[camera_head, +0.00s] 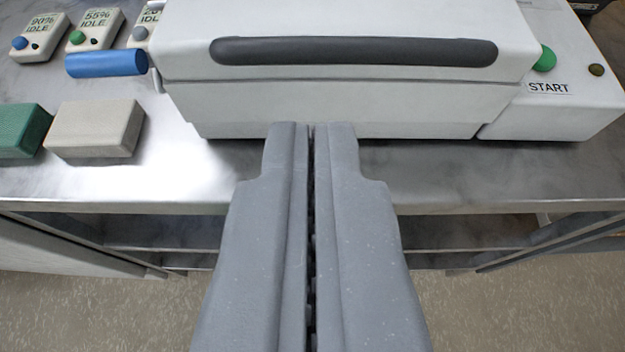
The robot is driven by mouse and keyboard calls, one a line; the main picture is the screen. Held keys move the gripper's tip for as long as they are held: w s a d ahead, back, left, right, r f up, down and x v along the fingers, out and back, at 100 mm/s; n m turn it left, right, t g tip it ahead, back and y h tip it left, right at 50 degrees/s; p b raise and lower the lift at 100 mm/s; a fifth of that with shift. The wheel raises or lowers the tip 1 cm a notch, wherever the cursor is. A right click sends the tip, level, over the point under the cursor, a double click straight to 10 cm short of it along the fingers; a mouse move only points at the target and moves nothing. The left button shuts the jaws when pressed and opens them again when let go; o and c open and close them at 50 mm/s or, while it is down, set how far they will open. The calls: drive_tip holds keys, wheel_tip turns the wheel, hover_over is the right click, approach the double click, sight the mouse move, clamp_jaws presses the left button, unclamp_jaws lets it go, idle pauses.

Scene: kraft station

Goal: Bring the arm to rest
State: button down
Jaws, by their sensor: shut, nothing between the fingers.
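My gripper (311,128) is in the lower middle of the view, pointing away from me. Its two grey fingers lie side by side with only a thin dark line between them, so it is shut and empty. The fingertips overlap the lower front of a white machine (400,105) in the picture; I cannot tell whether they touch it. The machine has a dark grey handle (354,51) across its front.
The machine stands on a metal table (190,180), with a green button (545,58) and START label at right. At left are a green block (22,130), a beige block (95,128), a blue cylinder (106,63) and small display boxes (95,28). Floor (100,310) shows below.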

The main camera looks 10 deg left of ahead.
drive_tip(key=shift+s+d+r, duration=0.1)
drive_tip(key=shift+s+d, duration=0.05)
drive_tip(key=shift+s, duration=0.55)
drive_tip(key=shift+s+d, duration=0.1)
drive_tip(key=shift+s, duration=0.55)
drive_tip(key=w+d+r+m+h+p, duration=0.1)
drive_tip(key=w+d+r+p, duration=0.25)
drive_tip(key=r, duration=0.35)
drive_tip(key=w+d+r+m+h+p, duration=0.2)
drive_tip(key=w+r, duration=0.2)
drive_tip(key=r, duration=0.2)
drive_tip(key=w+a+r+t+p, duration=0.1)
drive_tip(key=w+a+r+p, duration=0.1)
drive_tip(key=a+r, duration=0.3)
drive_tip(key=w+a+r+t+p, duration=0.1)
drive_tip(key=w+a+r, duration=0.4)
drive_tip(key=r, duration=0.6)
drive_tip(key=shift+w+a+n+t+p, duration=0.3)
drive_tip(key=shift+a+n+p, duration=0.1)
drive_tip(key=shift+p, duration=0.15)
drive_tip(key=shift+d, duration=0.1)
